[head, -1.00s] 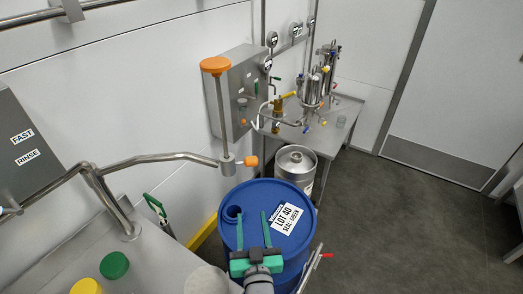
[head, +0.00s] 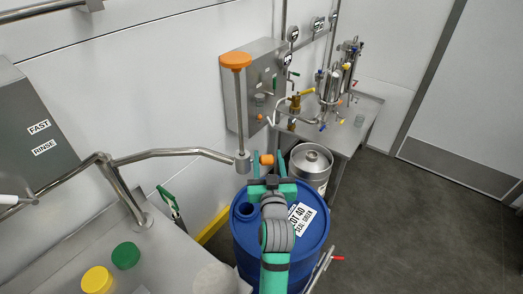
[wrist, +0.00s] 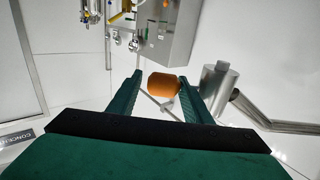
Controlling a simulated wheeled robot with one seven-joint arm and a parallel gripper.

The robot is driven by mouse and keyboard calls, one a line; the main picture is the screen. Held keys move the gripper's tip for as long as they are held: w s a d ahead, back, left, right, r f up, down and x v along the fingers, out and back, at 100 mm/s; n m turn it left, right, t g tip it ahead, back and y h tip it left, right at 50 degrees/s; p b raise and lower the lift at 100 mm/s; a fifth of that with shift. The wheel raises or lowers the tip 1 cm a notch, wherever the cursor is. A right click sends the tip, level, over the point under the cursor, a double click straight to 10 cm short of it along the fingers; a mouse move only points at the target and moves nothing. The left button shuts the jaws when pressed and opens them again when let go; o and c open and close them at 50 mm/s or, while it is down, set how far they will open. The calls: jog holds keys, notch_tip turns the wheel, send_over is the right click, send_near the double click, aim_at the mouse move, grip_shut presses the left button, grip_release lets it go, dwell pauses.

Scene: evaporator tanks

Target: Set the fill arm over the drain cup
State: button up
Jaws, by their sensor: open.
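The fill arm (head: 170,155) is a bent steel pipe. It ends in a steel cylinder (head: 243,161) below an upright rod with an orange cap (head: 236,60). An orange knob (head: 266,159) sticks out sideways from that end, above the blue drum's far edge. My gripper (head: 268,163) is open, with its fingers reaching toward the knob. In the wrist view the orange knob (wrist: 164,86) appears between the open fingers (wrist: 160,80), with gaps on both sides. I cannot identify the drain cup for certain.
The blue drum (head: 255,240) with a dark bung hole stands under my arm. A steel keg (head: 311,165) stands behind it. A steel counter with green (head: 126,255) and yellow (head: 97,280) caps is at left. Open floor lies to the right.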

jog(key=w, duration=0.4)
jog(key=shift+a, duration=0.4)
